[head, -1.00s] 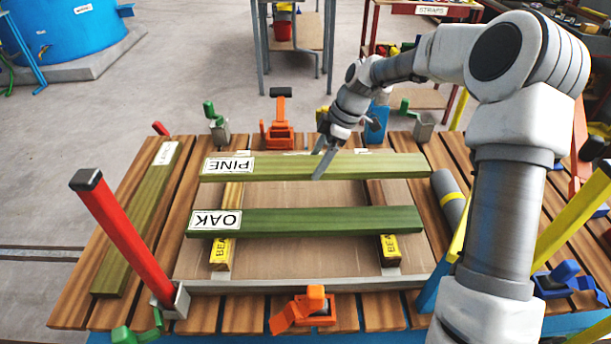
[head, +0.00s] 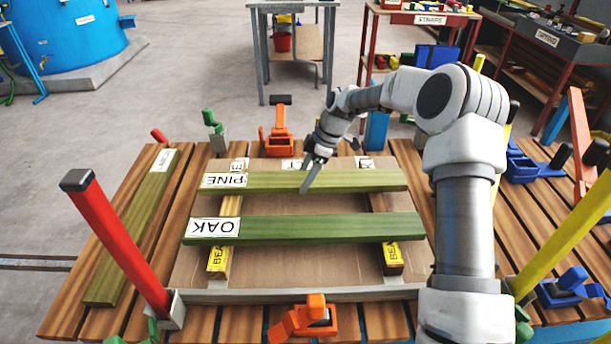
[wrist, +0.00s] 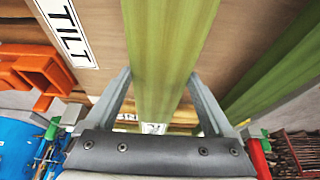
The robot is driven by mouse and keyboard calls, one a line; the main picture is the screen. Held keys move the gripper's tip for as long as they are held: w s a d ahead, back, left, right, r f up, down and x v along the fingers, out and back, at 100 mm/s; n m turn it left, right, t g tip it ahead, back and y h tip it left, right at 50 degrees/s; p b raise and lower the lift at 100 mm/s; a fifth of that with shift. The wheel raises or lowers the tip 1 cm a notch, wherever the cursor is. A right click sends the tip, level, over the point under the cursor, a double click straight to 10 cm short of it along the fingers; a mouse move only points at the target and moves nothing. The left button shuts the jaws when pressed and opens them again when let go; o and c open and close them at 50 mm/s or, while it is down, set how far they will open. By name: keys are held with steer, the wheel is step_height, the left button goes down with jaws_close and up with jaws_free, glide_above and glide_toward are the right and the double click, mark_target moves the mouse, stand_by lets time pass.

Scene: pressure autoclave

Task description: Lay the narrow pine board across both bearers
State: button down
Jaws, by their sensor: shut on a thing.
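The green pine board (head: 360,181), labelled PINE at its left end, spans over both bearers near their far ends. My gripper (head: 308,183) is shut on the pine board near its middle. In the wrist view the pine board (wrist: 163,45) runs between the two fingers. The left bearer (head: 230,204) and right bearer (head: 381,203) show yellow labels at their near ends, and their far ends show beyond the pine board. The pine board sits level at or just above the bearers; I cannot tell if it touches. The oak board (head: 310,227) lies across both bearers, nearer, apart from it.
The bearers stand on a brown panel (head: 300,267) on a slatted table. Another green board (head: 130,230) lies at the left. A red post (head: 115,240), a yellow post (head: 560,240) and orange clamps (head: 278,135) (head: 303,318) stand around the panel.

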jaws_free()
steer(key=shift+f, duration=0.1)
